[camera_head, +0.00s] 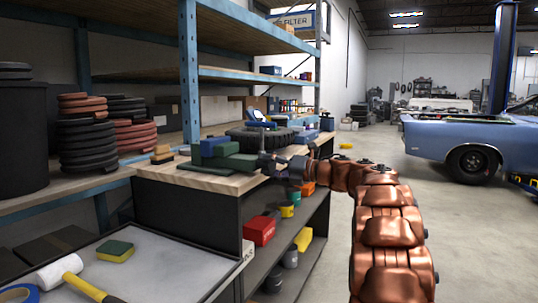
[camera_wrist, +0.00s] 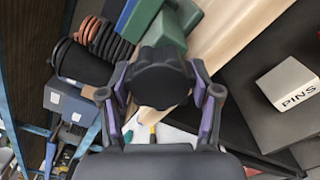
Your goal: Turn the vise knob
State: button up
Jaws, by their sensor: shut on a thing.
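The green vise (camera_head: 222,156) stands on the wooden bench top (camera_head: 205,180), near its front corner. Its green body (camera_wrist: 158,28) also shows in the wrist view, behind the knob. The black, lobed vise knob (camera_wrist: 158,76) fills the middle of the wrist view. My gripper (camera_wrist: 160,84) has one purple-sided finger on each side of the knob and is shut on it. In the head view my gripper (camera_head: 277,166) is at the right end of the vise, where the knob is small and partly hidden by the fingers.
A tire (camera_head: 262,137) lies behind the vise on the bench. Shelves below hold a red box (camera_head: 259,230) and other containers. A grey tray (camera_head: 150,268) with a mallet is at front left. A box marked PINS (camera_wrist: 289,84) shows in the wrist view. Open floor lies right.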

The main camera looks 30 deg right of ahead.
jog(key=m+p, duration=0.2)
jog(key=p, duration=0.1)
jog(key=m+p, duration=0.4)
jog(key=p, duration=0.1)
jog(key=shift+r+p, duration=0.3)
jog(key=shift+r, duration=0.05)
jog(key=m+p, duration=0.3)
jog(key=shift+f+p, duration=0.25)
jog(key=shift+p, duration=0.05)
jog(key=shift+f, duration=0.1)
jog(key=o, duration=1.1)
jog(key=v, duration=1.2)
